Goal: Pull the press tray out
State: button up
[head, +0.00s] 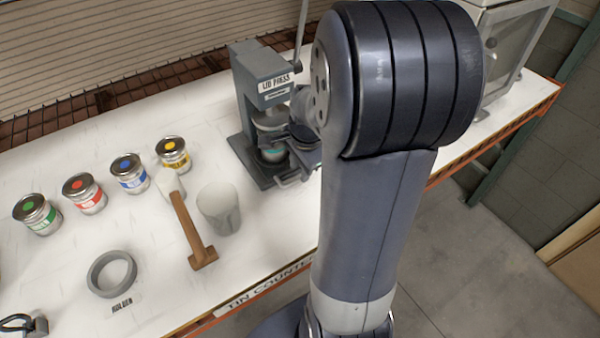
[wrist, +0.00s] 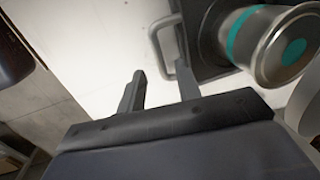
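The grey lid press (head: 262,88) stands at the back of the white counter. Its dark press tray, with a loop handle (head: 294,181) at the front, sits at its foot. A tin with a teal lid mark (head: 273,155) sits on the tray under the press head. In the wrist view the tin (wrist: 262,45) is at upper right on the dark tray (wrist: 208,62), and the grey loop handle (wrist: 155,42) sticks out towards my gripper (wrist: 160,72). My gripper is open and empty, its fingertips just short of the handle. In the head view my arm hides it.
Several paint tins, such as the yellow-marked tin (head: 173,153), stand left of the press. A mallet (head: 190,225), a grey cup (head: 219,209) and a grey ring holder (head: 111,273) are on the counter. A glass-fronted cabinet (head: 507,50) stands at right.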

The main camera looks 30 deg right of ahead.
aim_at(298, 179)
jog(key=shift+w+f, duration=0.15)
jog(key=shift+f, duration=0.75)
jog(key=shift+w+f, duration=0.15)
jog(key=shift+f, duration=0.7)
jog(key=shift+c, duration=0.2)
grip_shut()
